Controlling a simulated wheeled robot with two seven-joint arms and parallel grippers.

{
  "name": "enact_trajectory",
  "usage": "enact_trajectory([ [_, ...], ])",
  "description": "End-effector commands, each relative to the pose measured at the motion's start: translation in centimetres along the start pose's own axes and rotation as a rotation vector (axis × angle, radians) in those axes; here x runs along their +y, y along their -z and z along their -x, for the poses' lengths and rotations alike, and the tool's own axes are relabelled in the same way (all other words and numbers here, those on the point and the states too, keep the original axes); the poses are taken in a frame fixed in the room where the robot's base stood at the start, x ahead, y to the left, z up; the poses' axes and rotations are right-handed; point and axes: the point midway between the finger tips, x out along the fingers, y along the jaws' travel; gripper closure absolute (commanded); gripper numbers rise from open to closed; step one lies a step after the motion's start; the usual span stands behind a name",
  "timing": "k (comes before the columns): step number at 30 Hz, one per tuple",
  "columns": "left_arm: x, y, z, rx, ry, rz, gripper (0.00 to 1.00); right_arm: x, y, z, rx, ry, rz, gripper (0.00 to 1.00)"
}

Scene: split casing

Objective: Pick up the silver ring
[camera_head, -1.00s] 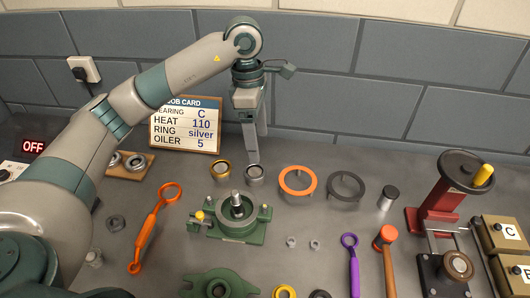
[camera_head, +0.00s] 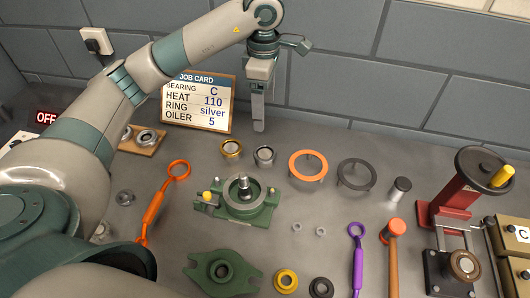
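The silver ring (camera_head: 264,155) stands on the bench, just right of a gold ring (camera_head: 231,148). My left gripper (camera_head: 258,128) points down, with its fingertips above and behind the silver ring in the picture. A gap shows between the fingertips and the ring, and nothing is seen held. The fingers overlap in this view, so their opening is hidden. The job card (camera_head: 199,101) behind reads bearing C, heat 110, ring silver, oiler 5. My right gripper is not in view.
An orange ring (camera_head: 294,171) and a dark ring (camera_head: 341,180) stand to the right. A green casing half with a shaft (camera_head: 248,207) sits in front, with another green part (camera_head: 195,273) nearer. A red press (camera_head: 452,200) is at far right. The wall is close behind.

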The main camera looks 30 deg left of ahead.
Motion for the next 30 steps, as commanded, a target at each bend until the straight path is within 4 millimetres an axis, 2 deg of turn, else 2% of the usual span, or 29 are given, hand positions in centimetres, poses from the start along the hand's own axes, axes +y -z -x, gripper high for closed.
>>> enact_trajectory([
  [8,-0.1,0.0,-3.5,0.001,0.005,0.001,0.25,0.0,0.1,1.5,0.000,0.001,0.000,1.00],
  [18,-0.1,0.0,-9.0,0.001,0.004,0.001,0.25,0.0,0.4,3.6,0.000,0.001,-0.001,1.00],
  [23,0.0,0.0,-10.3,0.000,0.001,0.001,0.25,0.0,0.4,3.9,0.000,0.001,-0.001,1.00],
  [30,0.0,0.0,-10.5,0.000,0.000,0.000,0.25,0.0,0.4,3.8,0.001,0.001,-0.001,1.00],
])
